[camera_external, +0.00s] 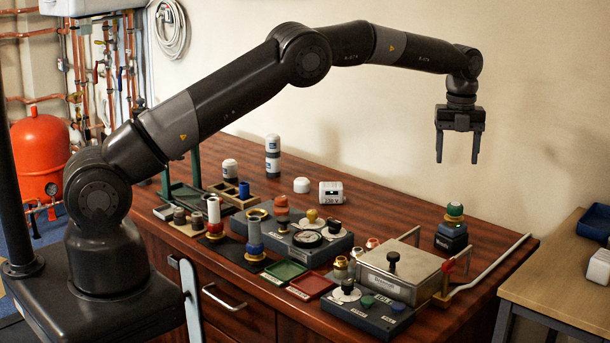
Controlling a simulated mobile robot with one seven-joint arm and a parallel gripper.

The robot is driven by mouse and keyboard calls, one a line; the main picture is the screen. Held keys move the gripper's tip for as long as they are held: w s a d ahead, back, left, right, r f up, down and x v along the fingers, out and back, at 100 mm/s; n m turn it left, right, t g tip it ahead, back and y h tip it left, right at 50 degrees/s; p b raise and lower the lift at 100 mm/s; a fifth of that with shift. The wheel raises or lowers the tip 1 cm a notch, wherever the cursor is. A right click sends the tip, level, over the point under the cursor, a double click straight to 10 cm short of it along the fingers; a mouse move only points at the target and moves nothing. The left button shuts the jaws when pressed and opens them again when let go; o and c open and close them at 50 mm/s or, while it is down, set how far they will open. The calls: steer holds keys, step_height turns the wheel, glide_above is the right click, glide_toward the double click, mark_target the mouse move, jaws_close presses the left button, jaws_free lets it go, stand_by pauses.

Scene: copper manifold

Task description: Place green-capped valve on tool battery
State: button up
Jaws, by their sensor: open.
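The green-capped valve (455,210) has a green top over a brass-coloured body. It appears to stand upright on the tool battery (451,240), a small dark block with a teal band near the right end of the table. My gripper (457,160) is open and empty, fingers pointing down. In the picture it hangs above the valve, with a clear gap between fingertips and green cap. The exact depth of the gripper over the valve cannot be told from this one view.
A metal box with a black knob (393,273) and a bent pale pipe (490,265) flank the battery. A grey control panel (368,309), green tray (283,272) and red tray (311,285) lie in front. A white 230 V block (330,193) stands behind. The table's back right is clear.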

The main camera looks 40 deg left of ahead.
steer(key=s+a+r+n+t, duration=0.1)
steer(key=s+a+r+n, duration=0.5)
steer(key=a+r, duration=0.3)
steer(key=s+a+r+n+t, duration=0.1)
steer(key=s+a+r+n, duration=0.5)
steer(key=r, duration=0.5)
steer(key=s+a+r+n+t, duration=0.1)
steer(key=s+a+r+n, duration=0.15)
steer(key=s, duration=0.45)
steer(key=s+a+r+n, duration=0.1)
steer(key=s+a+n, duration=0.25)
steer(key=s, duration=0.35)
steer(key=s+a+r+n+t, duration=0.1)
steer(key=s+a+n, duration=0.2)
steer(key=s, duration=0.5)
steer(key=s+a+f+n, duration=0.1)
steer(key=s+f+n, duration=0.2)
steer(key=s, duration=0.4)
steer(key=s+a+f+n+t, duration=0.1)
steer(key=s+a+f+n, duration=0.1)
steer(key=s+f+n, duration=0.2)
steer(key=s, duration=0.3)
steer(key=shift+s+n, duration=0.3)
steer(key=shift+s, duration=0.1)
